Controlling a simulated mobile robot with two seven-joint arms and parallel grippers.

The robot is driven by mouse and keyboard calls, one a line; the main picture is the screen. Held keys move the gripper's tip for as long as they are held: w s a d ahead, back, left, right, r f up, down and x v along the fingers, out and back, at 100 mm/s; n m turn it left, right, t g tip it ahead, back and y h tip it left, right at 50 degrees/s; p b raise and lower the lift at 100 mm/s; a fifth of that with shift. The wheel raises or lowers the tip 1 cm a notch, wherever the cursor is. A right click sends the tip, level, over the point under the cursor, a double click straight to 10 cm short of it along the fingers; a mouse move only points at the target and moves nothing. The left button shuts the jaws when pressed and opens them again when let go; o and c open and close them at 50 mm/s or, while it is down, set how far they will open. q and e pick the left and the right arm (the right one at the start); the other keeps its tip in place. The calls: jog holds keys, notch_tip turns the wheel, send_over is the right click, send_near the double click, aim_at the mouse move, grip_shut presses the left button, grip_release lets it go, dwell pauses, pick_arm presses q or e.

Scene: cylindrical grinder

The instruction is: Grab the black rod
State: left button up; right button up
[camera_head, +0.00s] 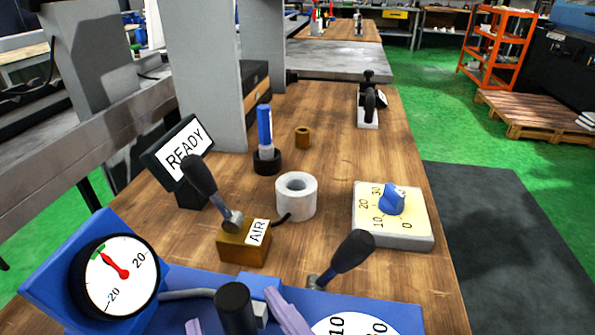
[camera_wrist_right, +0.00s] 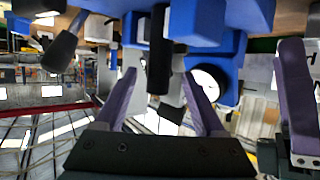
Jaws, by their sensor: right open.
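The black rod (camera_head: 233,303) is a short upright black cylinder at the front of the blue machine part (camera_head: 385,318), at the bottom of the head view. My right gripper (camera_head: 232,308) is open, with one purple finger on each side of the rod. In the right wrist view the rod (camera_wrist_right: 158,48) reaches between the two spread fingertips of the right gripper (camera_wrist_right: 159,74), with gaps visible on both sides. Another purple finger (camera_wrist_right: 294,95), seemingly of my left gripper, shows at the right edge of that view; its opening is hidden.
A black-knobbed lever (camera_head: 345,255) stands right of the rod. A gauge (camera_head: 117,275), the brass AIR box (camera_head: 243,247) with its lever, and the READY sign (camera_head: 185,150) are left and behind. A white ring (camera_head: 296,196) and dial box (camera_head: 393,225) stand on the wooden bench (camera_head: 330,170).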

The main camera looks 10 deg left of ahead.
jog(key=b+x, duration=0.1)
jog(key=x, duration=0.4)
jog(key=shift+w+r, duration=0.15)
jog(key=shift+w, duration=0.1)
jog(key=shift+c, duration=0.2)
grip_shut()
dwell(0.9)
jog(key=shift+r, duration=0.1)
